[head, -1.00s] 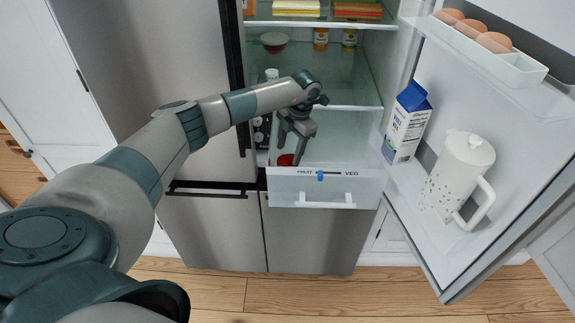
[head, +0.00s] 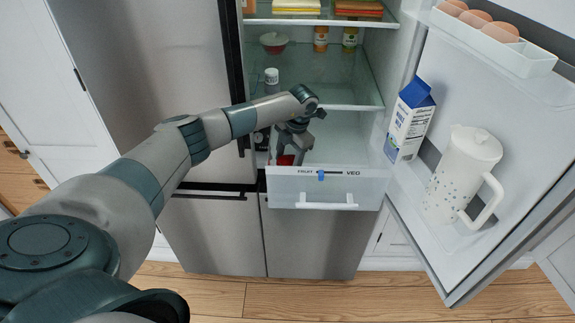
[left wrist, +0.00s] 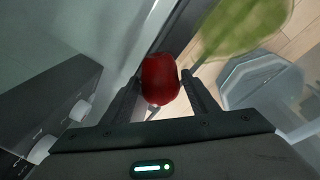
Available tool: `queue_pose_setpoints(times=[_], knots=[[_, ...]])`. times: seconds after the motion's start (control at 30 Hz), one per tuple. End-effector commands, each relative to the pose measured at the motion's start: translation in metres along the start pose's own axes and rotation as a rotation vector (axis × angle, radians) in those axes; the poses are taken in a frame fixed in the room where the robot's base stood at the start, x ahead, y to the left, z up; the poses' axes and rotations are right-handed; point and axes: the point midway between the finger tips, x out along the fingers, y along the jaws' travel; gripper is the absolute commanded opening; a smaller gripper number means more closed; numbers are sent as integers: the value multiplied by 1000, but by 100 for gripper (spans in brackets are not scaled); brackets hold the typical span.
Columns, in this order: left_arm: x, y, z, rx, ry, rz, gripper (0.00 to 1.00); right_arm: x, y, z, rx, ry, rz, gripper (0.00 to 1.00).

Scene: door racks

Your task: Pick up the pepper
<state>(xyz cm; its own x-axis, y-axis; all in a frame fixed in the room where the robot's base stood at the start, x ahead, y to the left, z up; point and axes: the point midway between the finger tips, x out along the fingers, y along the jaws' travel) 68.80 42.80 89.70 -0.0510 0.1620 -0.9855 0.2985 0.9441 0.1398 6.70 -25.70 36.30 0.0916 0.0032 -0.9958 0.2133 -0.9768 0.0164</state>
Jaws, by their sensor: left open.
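The red pepper (head: 285,160) lies in the open clear fridge drawer (head: 322,190), near its left side, and is partly hidden by my left gripper (head: 289,153) in the head view. In the left wrist view, the pepper (left wrist: 160,79) sits between the two dark fingertips of my left gripper (left wrist: 160,84). The jaws are open, one finger on each side of the pepper. Whether a finger touches it I cannot tell. My right gripper is in neither view.
A glass shelf (head: 345,104) lies just above the drawer. The open fridge door at right holds a milk carton (head: 408,122), a white jug (head: 463,170) and eggs (head: 476,18). The drawer's right part looks empty. A blurred green shape (left wrist: 245,25) shows in the wrist view.

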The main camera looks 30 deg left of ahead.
Motion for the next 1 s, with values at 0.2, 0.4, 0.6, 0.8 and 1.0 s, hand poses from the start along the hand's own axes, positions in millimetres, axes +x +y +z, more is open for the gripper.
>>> queue_pose_setpoints(times=[0.2, 0.4, 0.6, 0.8, 1.0], knots=[[0, 0, 0, 0, 0, 0, 54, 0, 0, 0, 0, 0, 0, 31], [0, 0, 0, 0, 0, 0, 23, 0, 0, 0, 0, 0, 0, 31], [0, 0, 0, 0, 0, 0, 22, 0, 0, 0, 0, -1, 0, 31], [-4, 2, 0, -1, 0, 1, 22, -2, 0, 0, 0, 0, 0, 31], [-19, 12, -4, -4, 0, 2, 22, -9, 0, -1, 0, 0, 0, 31]])
